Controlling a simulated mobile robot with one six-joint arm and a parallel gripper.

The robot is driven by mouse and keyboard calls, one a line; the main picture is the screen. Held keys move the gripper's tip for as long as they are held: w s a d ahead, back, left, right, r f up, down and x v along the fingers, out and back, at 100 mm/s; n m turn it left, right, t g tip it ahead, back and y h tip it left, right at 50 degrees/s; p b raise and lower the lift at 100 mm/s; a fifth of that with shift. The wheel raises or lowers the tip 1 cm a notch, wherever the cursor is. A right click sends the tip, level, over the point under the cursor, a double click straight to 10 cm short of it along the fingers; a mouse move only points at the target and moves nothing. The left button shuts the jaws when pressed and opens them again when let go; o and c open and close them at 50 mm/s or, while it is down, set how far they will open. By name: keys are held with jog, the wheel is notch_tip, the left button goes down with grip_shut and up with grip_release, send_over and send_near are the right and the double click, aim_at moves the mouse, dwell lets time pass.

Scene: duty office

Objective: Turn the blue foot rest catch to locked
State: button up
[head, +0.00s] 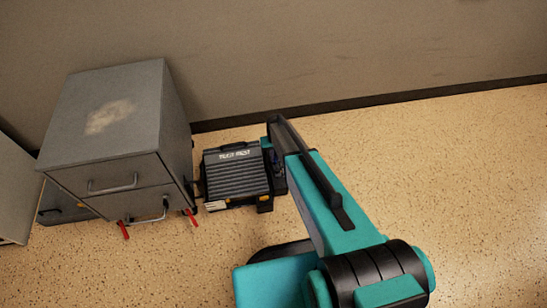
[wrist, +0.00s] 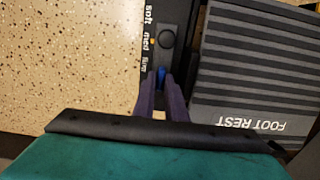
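The foot rest (head: 236,178) is a dark ribbed block on the floor in the head view. In the wrist view the ribbed foot rest (wrist: 250,75) fills the right side, its lettering upside down. A dark side panel runs along it. The small blue catch (wrist: 161,75) shows on this panel, below a round dark knob (wrist: 167,40). My gripper (wrist: 160,82) has its two purple fingers on either side of the blue catch. Whether they touch it is too small to tell. In the head view my arm hides the catch and most of the gripper.
The side panel (wrist: 149,70) carries the words soft, med and firm. A grey drawer cabinet (head: 105,125) with red feet stands close to the left of the foot rest. A wall (head: 330,50) is behind. Speckled floor (head: 440,150) is clear to the right.

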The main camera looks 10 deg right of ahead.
jog(key=o, duration=0.4)
jog(key=shift+c, duration=0.2)
notch_tip(320, 180, up, 14)
jog(key=p, duration=0.2)
jog(key=shift+f, duration=0.15)
dwell(0.4)
